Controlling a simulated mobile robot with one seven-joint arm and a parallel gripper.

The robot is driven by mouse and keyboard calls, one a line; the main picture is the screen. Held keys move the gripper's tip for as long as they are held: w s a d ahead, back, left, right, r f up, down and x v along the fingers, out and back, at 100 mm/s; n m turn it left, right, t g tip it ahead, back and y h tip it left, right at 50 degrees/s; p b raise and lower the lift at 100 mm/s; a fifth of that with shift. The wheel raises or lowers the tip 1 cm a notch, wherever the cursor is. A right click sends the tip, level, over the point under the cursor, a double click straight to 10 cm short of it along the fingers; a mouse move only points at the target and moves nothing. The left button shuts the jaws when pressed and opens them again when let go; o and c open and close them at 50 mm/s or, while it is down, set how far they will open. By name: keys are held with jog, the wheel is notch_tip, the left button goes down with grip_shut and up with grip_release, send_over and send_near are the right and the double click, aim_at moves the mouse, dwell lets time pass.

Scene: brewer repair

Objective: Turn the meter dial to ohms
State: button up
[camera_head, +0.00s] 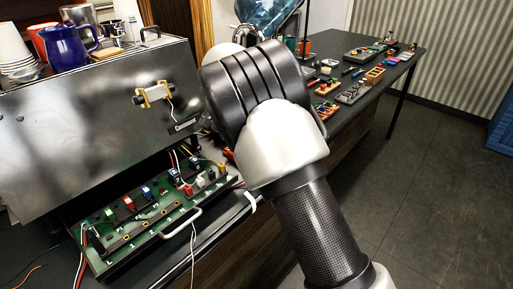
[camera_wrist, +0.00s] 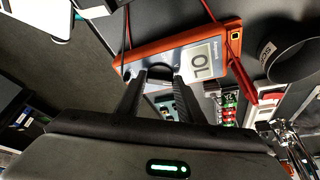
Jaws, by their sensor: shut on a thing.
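The orange meter (camera_wrist: 234,50) shows in the wrist view, with a lit display (camera_wrist: 201,63) that seems to read OL, turned over in the picture. My gripper (camera_wrist: 160,77) is at the meter's face, its two black fingers shut on the dark round dial (camera_wrist: 159,71) between them. The dial's pointer and the marks around it are too small and too covered to read. In the head view my arm and wrist hide the meter and the gripper's fingers.
The steel brewer (camera_head: 90,120) stands at the left with a green circuit board tray (camera_head: 150,215) drawn out below it. A dark bench (camera_head: 345,105) with several small parts runs to the back right. A black cylinder (camera_wrist: 290,50) and red leads (camera_wrist: 243,80) are near the meter.

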jog(key=o, duration=1.1)
jog(key=shift+c, duration=0.2)
jog(key=p+v, duration=0.2)
jog(key=v, duration=1.5)
jog(key=shift+r, duration=0.2)
jog(key=s+d+r+n+y+p, duration=0.2)
jog(key=s+d+r+n, duration=0.1)
jog(key=s+d+r, duration=0.4)
jog(key=s+d+r+n+y+p, duration=0.25)
jog(key=d+r, duration=0.25)
jog(key=d, duration=0.5)
jog(key=s+d+f+n+t+p, duration=0.1)
jog(key=s+d+n+t+p, duration=0.1)
jog(key=s, duration=0.8)
jog(key=s+d+f+n+t+p, duration=0.1)
jog(key=s+d+n, duration=0.4)
jog(key=s, duration=0.5)
jog(key=shift+d+n+t+p, duration=0.35)
jog(key=shift+n+t+p, duration=0.1)
jog(key=shift+p, duration=0.35)
